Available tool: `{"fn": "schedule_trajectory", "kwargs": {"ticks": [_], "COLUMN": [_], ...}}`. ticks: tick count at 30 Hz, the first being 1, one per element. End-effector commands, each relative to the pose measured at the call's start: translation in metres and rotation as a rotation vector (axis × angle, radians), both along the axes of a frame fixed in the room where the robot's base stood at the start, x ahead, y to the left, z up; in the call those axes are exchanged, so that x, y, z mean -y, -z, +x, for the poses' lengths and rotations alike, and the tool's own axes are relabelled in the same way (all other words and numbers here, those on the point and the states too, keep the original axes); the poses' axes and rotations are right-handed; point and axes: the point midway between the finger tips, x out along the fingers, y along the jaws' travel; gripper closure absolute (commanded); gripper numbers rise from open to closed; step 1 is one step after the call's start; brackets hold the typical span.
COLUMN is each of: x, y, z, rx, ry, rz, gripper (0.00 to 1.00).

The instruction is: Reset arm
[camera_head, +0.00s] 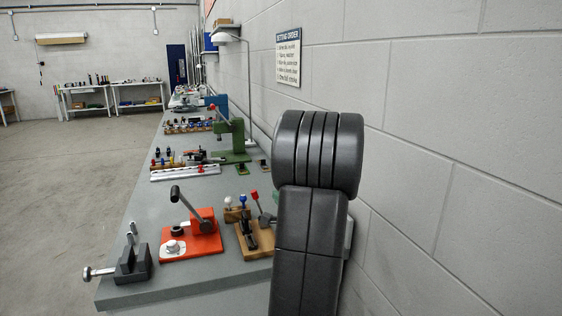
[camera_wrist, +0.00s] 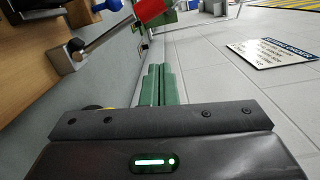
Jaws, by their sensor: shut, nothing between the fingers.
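My gripper (camera_wrist: 160,85) shows in the wrist view as two green fingers side by side and shut, with nothing between them. They point away from the camera, with the grey bench top to their left and the block wall to their right. In the head view my dark arm stands upright at the right of the bench, close to the wall. It hides the gripper there and part of the bench behind it.
The grey bench (camera_head: 130,292) runs along the wall. It carries a vice (camera_head: 132,264), an orange fixture (camera_head: 190,238), a wooden block with tools (camera_head: 255,243) and a green press (camera_head: 233,140). A lamp (camera_head: 249,90) and a wall sign (camera_head: 288,58) are beyond. Open floor lies left.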

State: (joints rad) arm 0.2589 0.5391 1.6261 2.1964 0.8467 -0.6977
Motion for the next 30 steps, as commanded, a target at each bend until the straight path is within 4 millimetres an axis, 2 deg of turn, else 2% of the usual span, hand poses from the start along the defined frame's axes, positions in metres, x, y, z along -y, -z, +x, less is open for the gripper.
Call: {"fn": "schedule_trajectory", "kwargs": {"ticks": [1, 9, 18, 30], "x": [0.002, 0.012, 0.02, 0.022], "y": [-0.005, -0.004, 0.002, 0.008], "z": [0.0, 0.002, 0.004, 0.005], "rx": [-0.006, -0.026, -0.061, -0.07], "ry": [0.004, 0.035, 0.035, 0.033], "rz": [0.018, 0.113, 0.213, 0.25], "gripper": [1.0, 1.0, 1.0, 1.0]}}
